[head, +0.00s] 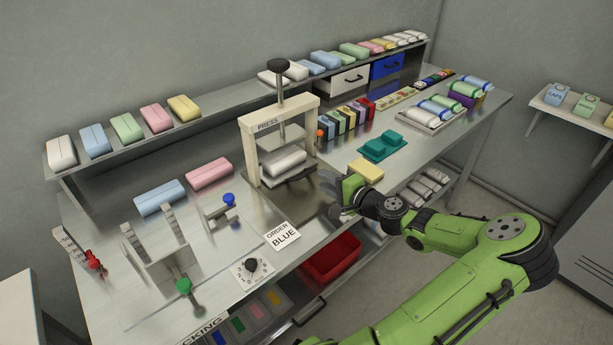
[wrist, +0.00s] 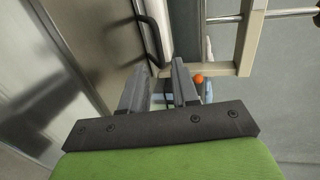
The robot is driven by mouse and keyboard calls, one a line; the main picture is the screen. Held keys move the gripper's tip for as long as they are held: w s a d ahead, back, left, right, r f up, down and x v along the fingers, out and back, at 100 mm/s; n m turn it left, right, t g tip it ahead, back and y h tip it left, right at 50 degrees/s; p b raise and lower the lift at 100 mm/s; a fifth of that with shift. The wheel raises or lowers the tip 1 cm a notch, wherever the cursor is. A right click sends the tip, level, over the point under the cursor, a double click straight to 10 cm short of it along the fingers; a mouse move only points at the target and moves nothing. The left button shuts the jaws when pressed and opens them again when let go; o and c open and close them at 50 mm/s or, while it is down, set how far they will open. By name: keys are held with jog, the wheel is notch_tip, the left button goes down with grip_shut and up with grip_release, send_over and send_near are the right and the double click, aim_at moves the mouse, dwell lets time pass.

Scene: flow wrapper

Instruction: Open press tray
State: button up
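The press (head: 249,140) is a cream frame with a black-topped screw, standing on the bench. A white bundle (head: 283,162) lies inside it. The steel press tray (head: 297,207) lies low at the front of the press. My gripper (head: 338,192) is at the tray's right front side. In the wrist view my gripper (wrist: 161,66) has its two dark fingers apart, with a gap between them. A dark bar handle (wrist: 152,38) stands just ahead, its near end in line with the gap. I cannot tell whether the fingers touch it. In the head view the handle is hidden by my gripper.
An orange knob (head: 320,133) sits right of the press; it also shows in the wrist view (wrist: 198,79). A yellow block (head: 366,169) and teal pieces (head: 381,147) lie close to my gripper. An "ORDER BLUE" card (head: 282,236) is in front. A red bin (head: 330,262) is below.

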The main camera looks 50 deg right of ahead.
aim_at(310, 173)
jog(key=b+x, duration=0.1)
jog(key=x, duration=0.6)
jog(key=shift+w+f, duration=0.15)
jog(key=shift+w, duration=0.15)
grip_shut()
